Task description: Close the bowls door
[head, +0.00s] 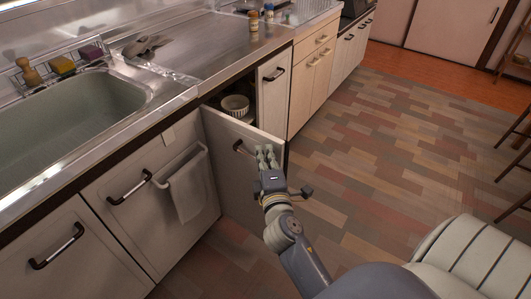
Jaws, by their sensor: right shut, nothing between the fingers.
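The bowls door (222,158) is a pale cabinet door below the counter, standing open and jutting out into the room. Its outer face, with a dark handle (240,147), is towards me. Behind it, white bowls (235,105) show in the dark cabinet opening. My right gripper (266,153) is shut and empty, in front of the door's outer face near its free edge. Its fingers overlap the door in the picture; I cannot tell whether they touch it. My left gripper is out of view.
A sink (75,120) and metal counter (205,45) run above the cabinets. A towel (190,185) hangs on the closed cabinet left of the door. A closed cabinet front (272,95) lies beyond the opening. The tiled floor (390,140) to the right is mostly clear.

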